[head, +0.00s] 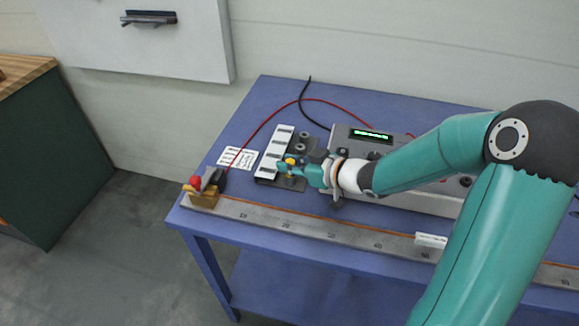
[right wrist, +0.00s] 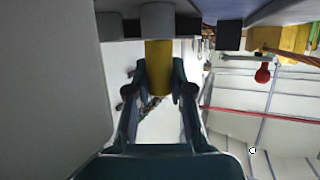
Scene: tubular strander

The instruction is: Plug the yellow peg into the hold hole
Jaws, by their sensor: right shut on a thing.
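The yellow peg (head: 291,161) is between the fingertips of my right gripper (head: 297,171), over the dark plate (head: 283,183) on the blue bench. In the right wrist view the yellow peg (right wrist: 158,58) lies between the fingers of my right gripper (right wrist: 160,82), which is shut on it. The peg's far end lines up with a grey cylinder (right wrist: 157,20); whether it enters it or only meets it cannot be told. Two grey round sockets (head: 303,141) stand on the plate behind the gripper. The hold hole's label is not readable. My left gripper is not in view.
A grey instrument box (head: 364,151) with a lit green display stands close right of the gripper. A white switch strip (head: 276,151) lies left. A ruled rail (head: 320,229) runs along the front edge, with a brass block (head: 205,196) at its left end. Red and black cables cross behind.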

